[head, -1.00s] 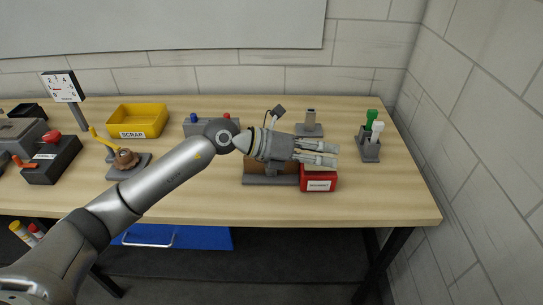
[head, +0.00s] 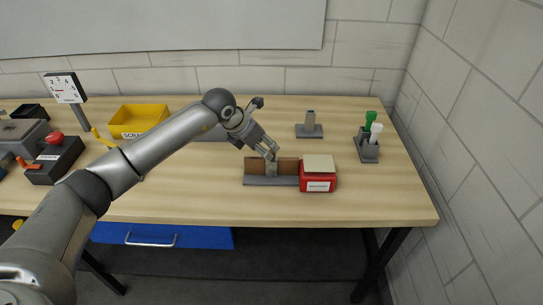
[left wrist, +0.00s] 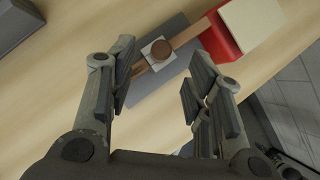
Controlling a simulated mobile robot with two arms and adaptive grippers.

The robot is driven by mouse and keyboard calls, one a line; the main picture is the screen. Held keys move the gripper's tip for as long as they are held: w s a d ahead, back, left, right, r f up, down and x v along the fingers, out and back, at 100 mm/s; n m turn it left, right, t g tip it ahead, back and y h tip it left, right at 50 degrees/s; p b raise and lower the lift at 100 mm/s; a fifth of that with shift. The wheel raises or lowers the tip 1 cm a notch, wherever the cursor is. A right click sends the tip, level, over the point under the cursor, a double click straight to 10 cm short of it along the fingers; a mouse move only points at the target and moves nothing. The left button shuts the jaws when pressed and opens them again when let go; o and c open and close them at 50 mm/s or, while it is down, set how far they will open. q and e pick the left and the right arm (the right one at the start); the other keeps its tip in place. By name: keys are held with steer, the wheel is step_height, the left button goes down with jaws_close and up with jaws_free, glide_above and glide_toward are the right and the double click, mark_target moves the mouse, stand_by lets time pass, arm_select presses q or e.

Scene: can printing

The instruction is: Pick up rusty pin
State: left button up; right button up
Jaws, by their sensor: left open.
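The rusty pin (left wrist: 162,49) shows in the left wrist view as a round brown top on a pale square block. The block sits on a grey base (left wrist: 172,85) with a brown strip along it. In the head view this grey base (head: 262,181) stands at mid-table, and the gripper's fingers hide the pin. My left gripper (head: 268,154) points down over the base. In the left wrist view my left gripper (left wrist: 160,82) is open and empty, with the pin ahead, roughly between the fingers. My right gripper is not in view.
A red box with a cream top (head: 318,164) stands against the base's right end. A small grey stand (head: 309,130) is behind, and a holder with green and white markers (head: 369,150) is at right. A yellow scrap bin (head: 137,121) is at left.

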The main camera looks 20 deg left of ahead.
mark_target(271, 152)
arm_select(q)
steer(key=shift+w+d+f+p, duration=0.25)
steer(key=shift+p, duration=0.15)
steer(key=shift+p+x, duration=0.6)
steer(key=shift+x, duration=1.35)
steer(key=shift+r, duration=0.1)
jaws_close()
